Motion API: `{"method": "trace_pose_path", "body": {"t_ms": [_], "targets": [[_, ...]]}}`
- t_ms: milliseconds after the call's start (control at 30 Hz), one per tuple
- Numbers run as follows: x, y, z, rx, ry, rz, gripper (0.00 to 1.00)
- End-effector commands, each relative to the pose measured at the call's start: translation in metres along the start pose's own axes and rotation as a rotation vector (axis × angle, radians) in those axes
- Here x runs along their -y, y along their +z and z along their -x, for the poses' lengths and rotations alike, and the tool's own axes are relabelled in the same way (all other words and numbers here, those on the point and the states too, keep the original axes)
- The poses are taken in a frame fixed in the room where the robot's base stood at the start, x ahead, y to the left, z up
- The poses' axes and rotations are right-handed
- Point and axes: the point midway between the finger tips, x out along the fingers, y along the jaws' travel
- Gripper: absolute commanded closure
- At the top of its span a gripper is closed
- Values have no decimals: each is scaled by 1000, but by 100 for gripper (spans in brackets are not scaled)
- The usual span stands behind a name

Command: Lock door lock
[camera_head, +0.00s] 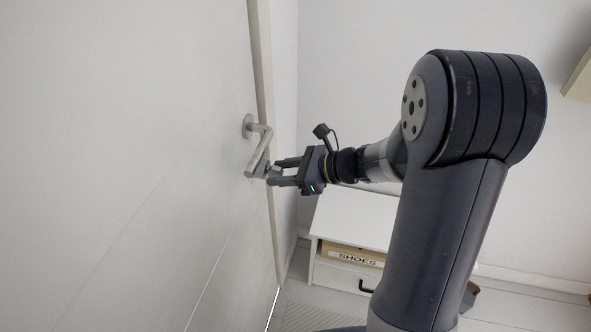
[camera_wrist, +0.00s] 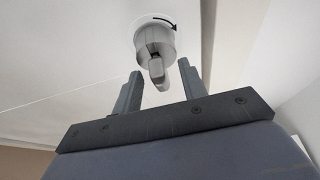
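The door (camera_head: 150,130) is white and fills the left of the head view. Its silver lever handle (camera_head: 258,150) is just left of my gripper (camera_head: 274,172). In the wrist view the lock (camera_wrist: 154,42) is a round silver cylinder with a thumb-turn (camera_wrist: 158,73) sticking out, and a black curved arrow is marked beside it. My gripper, also in the wrist view (camera_wrist: 160,68), is open, with one finger on each side of the thumb-turn. Gaps show between the fingers and the turn. In the head view the lock is mostly hidden by the handle and fingers.
A white cabinet (camera_head: 356,215) stands below my arm, with a box labelled SHOES (camera_head: 353,255) inside it. The door's edge and frame run just right of the handle. The wall behind my gripper is bare.

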Motion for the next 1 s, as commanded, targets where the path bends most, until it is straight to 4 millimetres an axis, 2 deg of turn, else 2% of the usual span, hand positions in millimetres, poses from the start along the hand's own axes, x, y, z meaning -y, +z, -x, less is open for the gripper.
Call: {"method": "trace_pose_path", "body": {"t_ms": [333,800,900,933,1000], "targets": [[0,0,-4,-1,0,1,61],[0,0,-4,0,0,1,99],[0,0,-4,0,0,1,100],[0,0,-4,0,0,1,88],[0,0,-4,0,0,1,93]]}}
